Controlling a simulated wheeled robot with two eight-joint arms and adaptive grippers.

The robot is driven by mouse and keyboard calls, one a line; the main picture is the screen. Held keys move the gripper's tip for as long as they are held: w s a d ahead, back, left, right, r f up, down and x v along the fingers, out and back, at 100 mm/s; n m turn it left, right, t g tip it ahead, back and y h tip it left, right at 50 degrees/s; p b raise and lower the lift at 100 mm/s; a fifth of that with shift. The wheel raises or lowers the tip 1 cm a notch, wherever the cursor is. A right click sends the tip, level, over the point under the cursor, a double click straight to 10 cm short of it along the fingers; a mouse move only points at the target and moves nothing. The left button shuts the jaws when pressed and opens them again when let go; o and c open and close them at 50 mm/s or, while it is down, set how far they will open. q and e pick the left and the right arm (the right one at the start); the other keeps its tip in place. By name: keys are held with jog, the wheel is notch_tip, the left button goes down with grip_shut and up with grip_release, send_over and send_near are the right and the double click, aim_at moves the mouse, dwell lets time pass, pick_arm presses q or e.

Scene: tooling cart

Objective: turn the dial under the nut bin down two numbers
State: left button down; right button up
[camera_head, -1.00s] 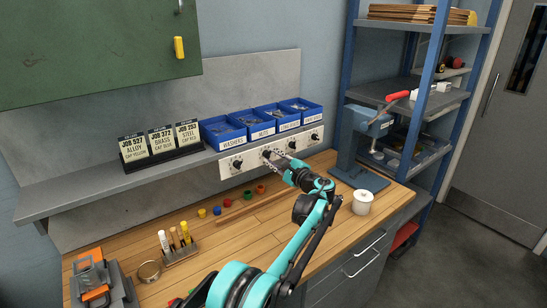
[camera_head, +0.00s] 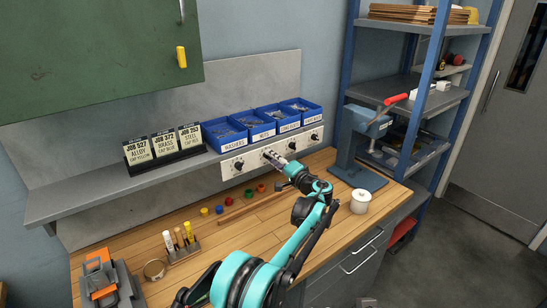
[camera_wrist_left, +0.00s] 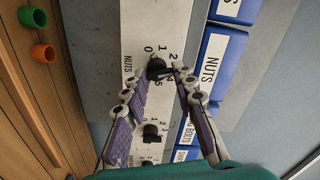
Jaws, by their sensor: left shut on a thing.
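The nut bin (camera_head: 252,130) is a blue tray labelled NUTS on the shelf, second from the left. The dial under the nut bin (camera_wrist_left: 157,64) is a black knob on a white panel, ringed by numbers and marked NUTS in the left wrist view. My left gripper (camera_head: 270,155) reaches the panel from the front and is shut on this dial. In the left wrist view its two fingers (camera_wrist_left: 160,78) lie on either side of the knob. The fingers partly cover the knob and numbers, so I cannot tell its setting. My right gripper is not in view.
Another dial (camera_head: 238,165) sits left under the washers bin (camera_head: 225,136), with more to the right. Job cards (camera_head: 163,146) stand on the shelf. Coloured rings lie on the bench (camera_head: 215,245). A white pot (camera_head: 360,201) and a press (camera_head: 358,135) are on the right.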

pick_arm(q)
jog(key=shift+a+n+p, duration=0.1)
jog(key=shift+n+p, duration=0.25)
jog(key=shift+n, duration=1.65)
jog(key=shift+f, duration=0.1)
jog(key=c, duration=1.2)
grip_release()
jog(key=shift+s, duration=0.1)
jog(key=v, duration=1.2)
